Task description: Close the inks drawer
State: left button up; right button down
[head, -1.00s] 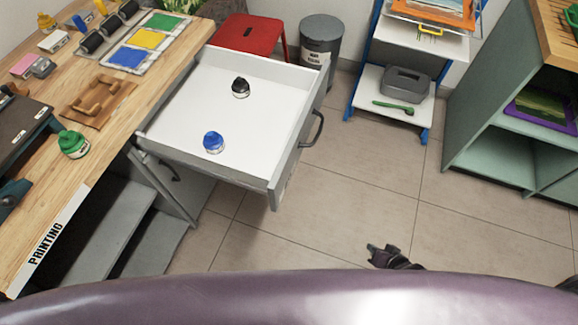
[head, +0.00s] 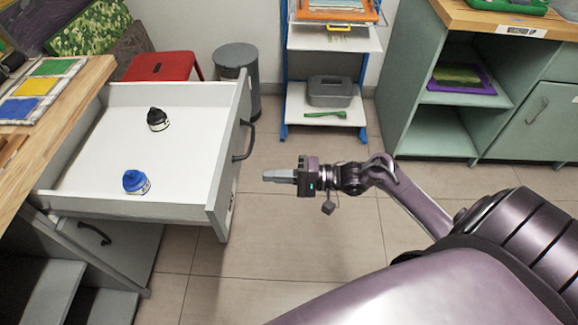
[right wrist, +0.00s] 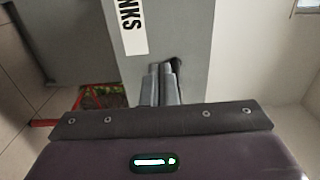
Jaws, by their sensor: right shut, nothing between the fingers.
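The inks drawer (head: 95,207) is pulled far out from under the wooden workbench at the left of the head view. It has a white inside, a grey front and a dark curved handle (head: 246,140). A black-capped bottle (head: 157,120) and a blue ink bottle (head: 135,183) stand inside it. My right gripper (head: 266,175) is shut and empty, to the right of the drawer front, pointing at it. In the right wrist view the shut fingers (right wrist: 162,84) point at the grey front with its "INKS" label (right wrist: 132,22). Contact cannot be told. My left gripper is not in view.
A red stool (head: 162,66) and a grey bin (head: 238,62) stand behind the drawer. A blue-framed rack (head: 329,85) and a green cabinet (head: 440,128) line the back. A lower cabinet handle (head: 94,233) sits below the drawer. The tiled floor at centre is clear.

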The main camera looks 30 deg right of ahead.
aim_at(232, 175)
jog(key=x, duration=0.7)
jog(key=shift+w+a, duration=0.1)
